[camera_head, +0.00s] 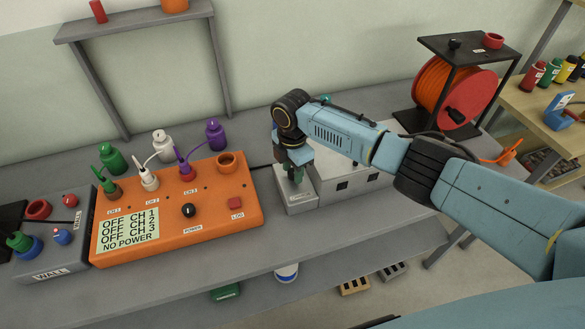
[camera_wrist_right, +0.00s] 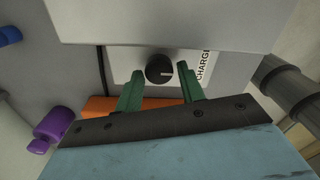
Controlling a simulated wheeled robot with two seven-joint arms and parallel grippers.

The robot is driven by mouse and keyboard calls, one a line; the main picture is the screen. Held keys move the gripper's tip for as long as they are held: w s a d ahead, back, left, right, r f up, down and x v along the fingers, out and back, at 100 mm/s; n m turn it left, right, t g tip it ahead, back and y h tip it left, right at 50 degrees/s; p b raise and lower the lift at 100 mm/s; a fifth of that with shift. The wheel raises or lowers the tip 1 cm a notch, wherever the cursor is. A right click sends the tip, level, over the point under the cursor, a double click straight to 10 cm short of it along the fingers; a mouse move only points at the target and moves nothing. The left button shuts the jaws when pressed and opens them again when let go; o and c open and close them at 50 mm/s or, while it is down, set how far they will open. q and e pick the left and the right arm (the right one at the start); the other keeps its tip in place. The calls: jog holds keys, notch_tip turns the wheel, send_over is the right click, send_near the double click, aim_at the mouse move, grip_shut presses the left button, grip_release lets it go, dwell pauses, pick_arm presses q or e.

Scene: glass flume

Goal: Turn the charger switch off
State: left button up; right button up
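The charger switch (camera_wrist_right: 159,69) is a round black knob with a light pointer mark, on a pale plate beside the printed word CHARGE, partly cut off. In the wrist view the mark points right, toward that label. My right gripper (camera_head: 295,178) reaches down over the grey charger box (camera_head: 297,202) in the head view, and its arm hides the knob there. In the wrist view its two green fingers are apart, one on each side of the knob, with gaps visible. I cannot tell how deep the tips reach. My left gripper is not in view.
An orange logger box (camera_head: 215,205) with a display reading OFF for its channels and NO POWER stands left of the charger. A pale box with sockets (camera_head: 342,186) stands close on the right. An orange cable reel (camera_head: 452,90) sits behind right. The bench front is clear.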

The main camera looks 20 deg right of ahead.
aim_at(292, 172)
notch_tip(292, 172, up, 13)
jog(key=shift+p, duration=0.4)
jog(key=shift+r, duration=0.1)
